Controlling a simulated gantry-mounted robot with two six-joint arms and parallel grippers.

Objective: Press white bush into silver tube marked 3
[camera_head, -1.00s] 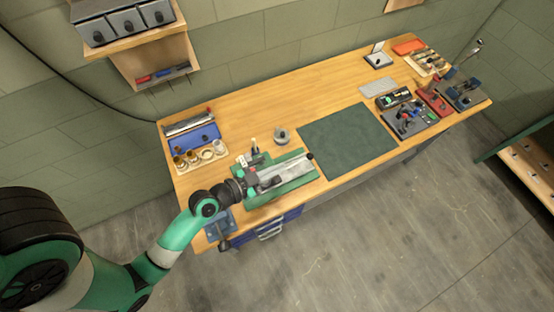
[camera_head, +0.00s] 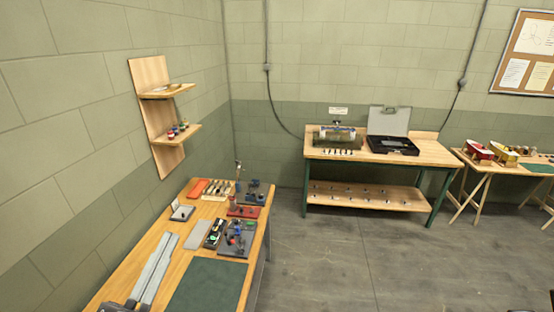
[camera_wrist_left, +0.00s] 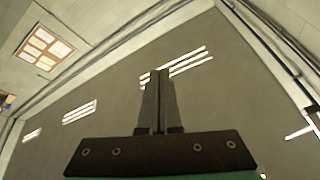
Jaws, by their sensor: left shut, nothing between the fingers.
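I cannot make out the white bush or the silver tube marked 3 in either view now. My left gripper (camera_head: 167,238) comes in at the lower left of the head view, its two long grey fingers side by side above the bench. It also shows in the left wrist view (camera_wrist_left: 159,74), shut and empty, pointing up toward a ceiling with bright light strips. My right gripper is in neither view.
The wooden bench (camera_head: 120,276) carries a dark green mat (camera_head: 208,286), a grey pad (camera_head: 197,235), a dark tool tray (camera_head: 238,238) and a red block (camera_head: 243,211). A second bench (camera_head: 432,153) with an open black case (camera_head: 392,145) stands at the far wall. Clear floor lies between.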

